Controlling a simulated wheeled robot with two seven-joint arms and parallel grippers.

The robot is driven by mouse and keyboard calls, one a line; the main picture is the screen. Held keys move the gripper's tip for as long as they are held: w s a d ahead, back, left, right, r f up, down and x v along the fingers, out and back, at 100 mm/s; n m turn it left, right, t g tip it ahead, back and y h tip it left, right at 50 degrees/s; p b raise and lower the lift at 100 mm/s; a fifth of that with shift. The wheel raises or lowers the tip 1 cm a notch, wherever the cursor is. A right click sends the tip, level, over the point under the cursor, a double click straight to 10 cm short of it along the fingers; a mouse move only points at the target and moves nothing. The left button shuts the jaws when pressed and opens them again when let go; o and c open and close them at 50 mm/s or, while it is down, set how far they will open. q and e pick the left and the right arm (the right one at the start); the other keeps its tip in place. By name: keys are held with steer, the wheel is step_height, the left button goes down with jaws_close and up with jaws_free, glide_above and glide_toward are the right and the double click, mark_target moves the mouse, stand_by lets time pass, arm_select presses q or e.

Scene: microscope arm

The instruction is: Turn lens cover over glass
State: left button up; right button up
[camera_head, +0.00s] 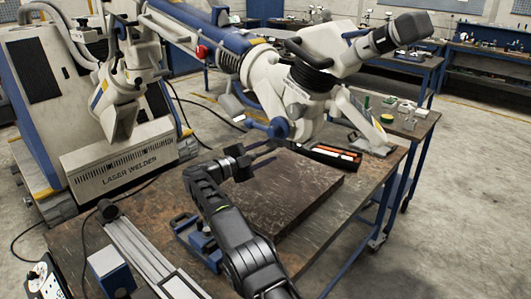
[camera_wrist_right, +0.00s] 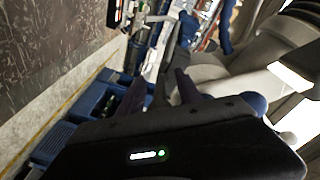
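The white microscope head (camera_head: 290,85) hangs on its blue and white arm above the workbench. A blue round knob (camera_head: 279,128) sits at its lower end, and a grey flap (camera_head: 231,106) juts out to its left. I cannot tell which part is the lens cover, and the glass does not show clearly. My right gripper (camera_head: 268,152) is just below and left of the blue knob, apart from it. Its two fingers are spread with nothing between them; they also show in the right wrist view (camera_wrist_right: 158,90). My left gripper is not in view.
A dark slab (camera_head: 290,190) lies on the workbench below the head. The white laser welder (camera_head: 125,160) stands at the left. A metal rail (camera_head: 145,255) and blue box (camera_head: 112,272) occupy the front left.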

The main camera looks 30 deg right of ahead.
stand_by(0.3)
steer(key=shift+s+a+b, duration=0.1)
steer(key=shift+a+b, duration=0.25)
steer(key=shift+a, duration=0.25)
steer(key=s+a+b, duration=0.1)
steer(key=a, duration=0.5)
steer(key=shift+a, duration=0.3)
